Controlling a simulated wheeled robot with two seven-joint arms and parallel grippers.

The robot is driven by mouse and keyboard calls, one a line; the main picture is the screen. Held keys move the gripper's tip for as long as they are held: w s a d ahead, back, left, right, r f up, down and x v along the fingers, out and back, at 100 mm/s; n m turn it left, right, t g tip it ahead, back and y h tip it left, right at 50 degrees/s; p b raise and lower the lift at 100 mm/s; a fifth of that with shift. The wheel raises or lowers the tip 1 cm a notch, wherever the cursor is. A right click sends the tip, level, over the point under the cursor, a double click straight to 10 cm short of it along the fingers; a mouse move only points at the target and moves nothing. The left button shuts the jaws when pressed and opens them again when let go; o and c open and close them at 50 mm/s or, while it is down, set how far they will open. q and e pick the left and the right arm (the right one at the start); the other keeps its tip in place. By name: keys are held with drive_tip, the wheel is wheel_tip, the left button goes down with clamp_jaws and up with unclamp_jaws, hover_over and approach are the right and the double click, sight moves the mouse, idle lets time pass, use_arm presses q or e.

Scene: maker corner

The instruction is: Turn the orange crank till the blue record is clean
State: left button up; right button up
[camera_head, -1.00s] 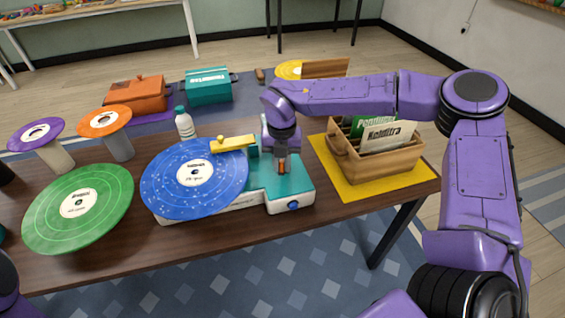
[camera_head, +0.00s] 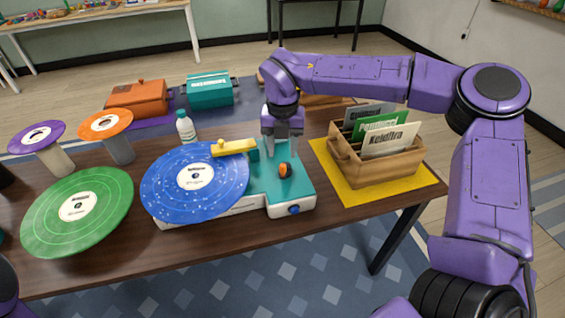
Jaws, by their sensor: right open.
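The blue record (camera_head: 222,187) lies on a teal and white machine (camera_head: 297,195) at the table's middle. Its blue face carries many pale specks around a white label. A yellow arm (camera_head: 234,147) reaches over its far edge. The orange crank (camera_head: 285,170), with a dark part beside it, shows on the machine's teal top. My right gripper (camera_head: 283,152) is open, pointing down just above and behind the crank, and holds nothing. Whether a finger touches the crank I cannot tell. At the left edge a bit of my left arm shows; its gripper is out of view.
A green record (camera_head: 110,205) lies left of the machine. Purple (camera_head: 50,130) and orange (camera_head: 88,124) records sit on stands behind it. A white bottle (camera_head: 186,128) stands behind the blue record. A wooden crate (camera_head: 400,166) of sleeves stands on a yellow mat (camera_head: 350,190) at right.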

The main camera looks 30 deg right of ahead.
wheel_tip(320, 180, up, 4)
drive_tip(key=shift+f, duration=0.1)
idle(1.2)
